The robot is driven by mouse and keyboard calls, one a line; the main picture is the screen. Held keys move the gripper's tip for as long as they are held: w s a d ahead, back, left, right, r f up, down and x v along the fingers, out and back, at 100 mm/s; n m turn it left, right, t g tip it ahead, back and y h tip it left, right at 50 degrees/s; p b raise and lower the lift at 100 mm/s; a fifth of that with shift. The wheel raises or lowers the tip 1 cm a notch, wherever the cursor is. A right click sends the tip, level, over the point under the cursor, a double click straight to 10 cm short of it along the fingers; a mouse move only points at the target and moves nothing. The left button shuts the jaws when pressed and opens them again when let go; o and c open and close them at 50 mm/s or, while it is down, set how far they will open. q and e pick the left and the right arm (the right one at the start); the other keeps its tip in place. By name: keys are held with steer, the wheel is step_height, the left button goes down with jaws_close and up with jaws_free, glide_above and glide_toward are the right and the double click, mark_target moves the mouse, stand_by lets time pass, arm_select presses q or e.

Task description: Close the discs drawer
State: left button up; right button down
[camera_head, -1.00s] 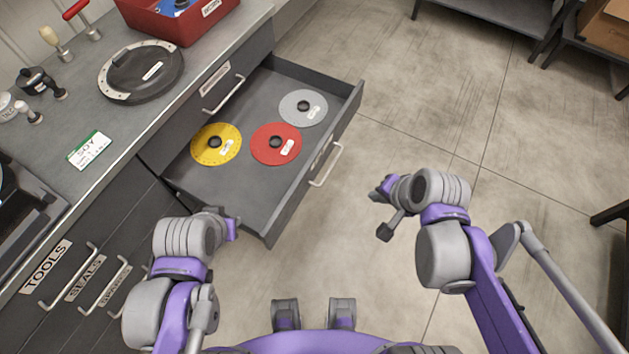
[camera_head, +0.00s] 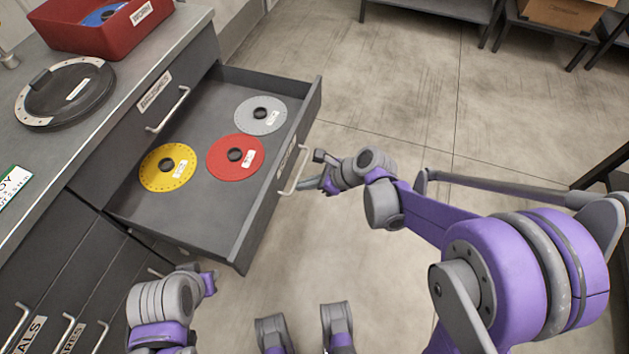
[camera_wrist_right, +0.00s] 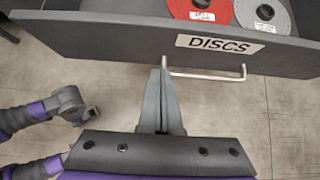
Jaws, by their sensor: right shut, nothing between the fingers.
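The discs drawer (camera_head: 262,215) stands pulled out from the grey cabinet, with a yellow disc (camera_head: 168,178), a red disc (camera_head: 222,171) and a grey disc (camera_head: 248,125) lying in it. Its front label reads DISCS in the right wrist view (camera_wrist_right: 150,40). The bar handle (camera_head: 297,172) is on the drawer front. My right gripper (camera_head: 318,170) is shut and empty, with its fingertips close to the handle; in the wrist view the fingertips (camera_wrist_right: 160,75) overlap the handle's left end. I cannot tell whether they touch. My left gripper (camera_head: 209,282) is near the drawer's front corner, its jaws unclear.
A red bin (camera_head: 100,35) and a black round lid (camera_head: 66,95) sit on the counter (camera_head: 150,50). Another handled drawer (camera_head: 165,100) above is shut. Open concrete floor (camera_head: 400,100) lies right of the drawer. Shelves with a cardboard box (camera_head: 565,14) stand at the back right.

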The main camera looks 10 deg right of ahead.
mark_target(274, 185)
steer(key=a, duration=0.1)
steer(key=w+a+f, duration=0.1)
steer(key=a, duration=0.1)
steer(key=w+a+f, duration=0.1)
steer(key=shift+w+a+f, duration=0.15)
steer(key=shift+w+a, duration=0.1)
arm_select(q)
steer(key=shift+f, duration=0.45)
arm_select(e)
steer(key=shift+w+a, duration=0.3)
steer(key=shift+a, duration=0.15)
